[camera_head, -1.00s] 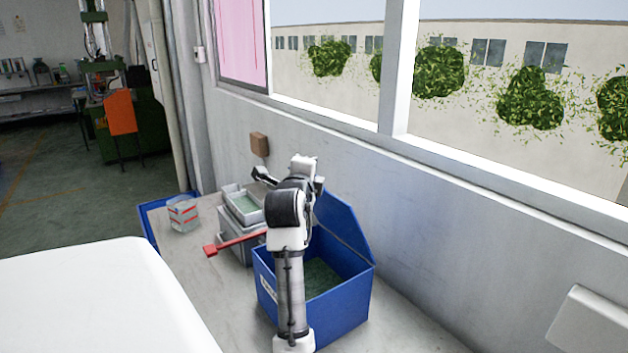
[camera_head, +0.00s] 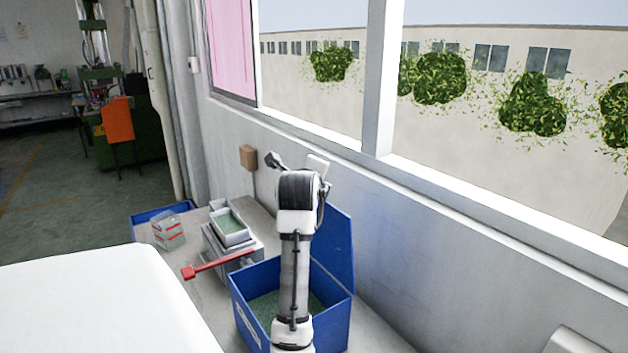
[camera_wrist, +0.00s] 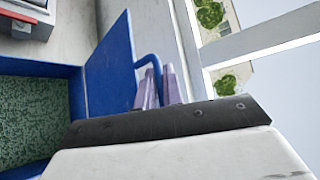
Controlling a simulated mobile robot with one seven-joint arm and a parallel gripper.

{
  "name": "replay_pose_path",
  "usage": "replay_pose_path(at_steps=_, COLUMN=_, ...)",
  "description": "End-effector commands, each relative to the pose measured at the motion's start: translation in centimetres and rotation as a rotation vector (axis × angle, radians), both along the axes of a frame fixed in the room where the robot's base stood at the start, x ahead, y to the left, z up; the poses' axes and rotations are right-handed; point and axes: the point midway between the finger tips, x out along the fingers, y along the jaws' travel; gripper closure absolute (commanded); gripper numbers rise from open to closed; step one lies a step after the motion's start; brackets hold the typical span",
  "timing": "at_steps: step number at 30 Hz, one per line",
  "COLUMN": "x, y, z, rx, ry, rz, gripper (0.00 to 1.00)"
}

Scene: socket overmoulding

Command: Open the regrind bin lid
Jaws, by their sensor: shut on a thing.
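The blue regrind bin (camera_head: 336,325) stands on the bench below the window, with green granules (camera_wrist: 32,115) inside. Its blue lid (camera_head: 337,252) is raised and stands steeply on the wall side, and the bin mouth is uncovered. In the wrist view the lid (camera_wrist: 108,75) rises beside the bin, with a curved blue handle (camera_wrist: 150,58) on its outer edge. My gripper (camera_wrist: 159,84) has its pale fingers at this handle, shut on it.
Stacked grey trays (camera_head: 232,240) with a red bar (camera_head: 220,264) sit just left of the bin. A clear red-striped container (camera_head: 168,232) and a blue tray (camera_head: 150,215) lie farther left. The wall (camera_head: 400,260) is close behind the lid.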

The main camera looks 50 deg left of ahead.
Motion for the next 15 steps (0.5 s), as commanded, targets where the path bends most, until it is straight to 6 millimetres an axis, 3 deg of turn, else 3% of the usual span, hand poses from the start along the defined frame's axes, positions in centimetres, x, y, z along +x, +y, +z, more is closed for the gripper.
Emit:
replay_pose_path(at_steps=4, x=-0.04, y=0.08, z=-0.25, rx=-0.006, ry=0.001, rz=0.002, gripper=1.0)
replay_pose_path(at_steps=5, x=-0.04, y=0.08, z=-0.25, rx=-0.006, ry=0.001, rz=0.002, gripper=0.87)
replay_pose_path(at_steps=9, x=-0.02, y=0.06, z=-0.2, rx=-0.005, ry=0.001, rz=0.001, gripper=0.69)
replay_pose_path(at_steps=15, x=-0.01, y=0.04, z=-0.15, rx=-0.003, ry=0.0, rz=0.0, gripper=0.69)
